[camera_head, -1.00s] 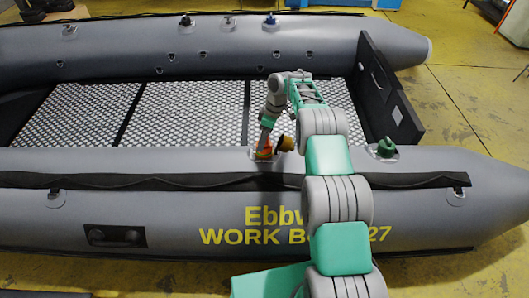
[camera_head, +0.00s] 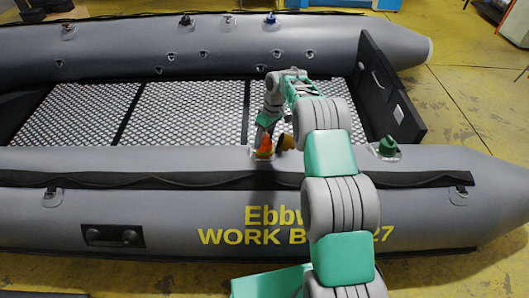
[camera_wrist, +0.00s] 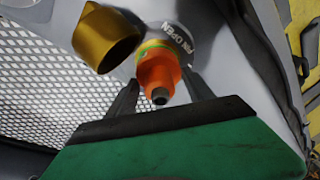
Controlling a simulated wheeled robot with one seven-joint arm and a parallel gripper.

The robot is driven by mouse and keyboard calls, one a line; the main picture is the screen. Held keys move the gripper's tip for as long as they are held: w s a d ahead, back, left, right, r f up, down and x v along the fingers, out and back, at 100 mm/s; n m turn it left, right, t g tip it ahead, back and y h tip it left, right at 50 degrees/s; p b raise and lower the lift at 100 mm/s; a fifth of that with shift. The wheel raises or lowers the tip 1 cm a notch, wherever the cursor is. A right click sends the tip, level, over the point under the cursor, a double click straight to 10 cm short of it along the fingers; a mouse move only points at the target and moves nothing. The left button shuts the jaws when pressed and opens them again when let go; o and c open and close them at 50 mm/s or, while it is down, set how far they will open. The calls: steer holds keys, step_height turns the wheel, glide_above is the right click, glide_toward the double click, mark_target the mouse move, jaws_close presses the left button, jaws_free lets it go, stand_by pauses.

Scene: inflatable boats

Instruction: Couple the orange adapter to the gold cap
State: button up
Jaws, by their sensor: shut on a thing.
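The orange adapter (camera_wrist: 160,72) has a grey nozzle end and a green-yellow band. In the wrist view it stands between the two fingers of my gripper (camera_wrist: 160,80), which is shut on it. Its far end meets a pale round fitting marked "OPEN" on the grey tube; I cannot tell whether it is seated there. The gold cap (camera_wrist: 105,38) is a hollow cylinder just to the left of the adapter, tilted and apart from it. In the head view the adapter (camera_head: 264,142) and gold cap (camera_head: 286,142) show side by side at my gripper (camera_head: 264,136).
The grey inflatable boat's near tube (camera_head: 130,162) lies under my arm. A green capped valve (camera_head: 388,146) stands on it to the right. Several more valves sit along the far tube (camera_head: 120,48). The patterned floor (camera_head: 185,110) inside the boat is clear.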

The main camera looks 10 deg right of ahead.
steer(key=shift+w+d+r, duration=0.1)
steer(key=m, duration=0.3)
steer(key=shift+r+h+p, duration=0.1)
steer(key=shift+h+p, duration=0.2)
steer(key=shift+m, duration=0.5)
steer(key=o, duration=1.4)
steer(key=shift+c, duration=0.2)
steer(key=o, duration=0.3)
steer(key=shift+f, duration=0.2)
steer(key=shift+o, duration=0.2)
steer(key=r, duration=0.5)
steer(key=d+r+p, duration=0.1)
steer(key=r, duration=0.1)
steer(key=shift+s+r, duration=0.2)
steer(key=shift+r, duration=0.15)
